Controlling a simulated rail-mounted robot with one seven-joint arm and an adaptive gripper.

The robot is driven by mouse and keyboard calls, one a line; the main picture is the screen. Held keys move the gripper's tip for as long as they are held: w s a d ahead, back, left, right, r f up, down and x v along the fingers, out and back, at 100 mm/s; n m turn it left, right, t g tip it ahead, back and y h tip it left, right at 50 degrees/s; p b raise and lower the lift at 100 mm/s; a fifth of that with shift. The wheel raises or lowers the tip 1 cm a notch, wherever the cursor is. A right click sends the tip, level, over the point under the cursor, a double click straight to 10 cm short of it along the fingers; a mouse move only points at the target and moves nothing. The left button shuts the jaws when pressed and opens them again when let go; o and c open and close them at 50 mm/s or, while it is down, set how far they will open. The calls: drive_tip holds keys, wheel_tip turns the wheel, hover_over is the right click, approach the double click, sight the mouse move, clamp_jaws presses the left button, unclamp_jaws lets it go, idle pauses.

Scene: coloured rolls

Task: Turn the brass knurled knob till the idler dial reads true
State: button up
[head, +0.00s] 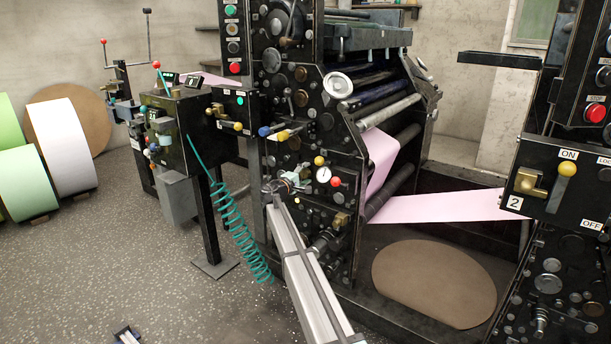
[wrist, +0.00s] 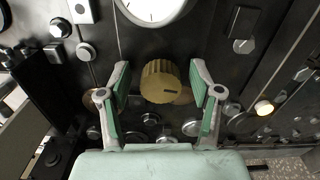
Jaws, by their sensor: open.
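The brass knurled knob (wrist: 160,82) shows in the wrist view, centred between the two green-padded fingers of my gripper (wrist: 161,88). The fingers are open, with a gap on each side of the knob. A dark index mark shows on the knob's face. A white dial (wrist: 152,8) sits just above it, cut off by the top edge, so its needle cannot be read. The knob cannot be made out there.
The dark press panel (wrist: 225,60) carries several other knobs and bolts around the fingers, including a lit round lamp (wrist: 264,107). In the head view, yellow and blue levers (head: 283,134) stick out above my gripper. A coiled teal hose (head: 232,225) hangs to the left.

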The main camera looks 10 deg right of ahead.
drive_tip(key=v, duration=1.2)
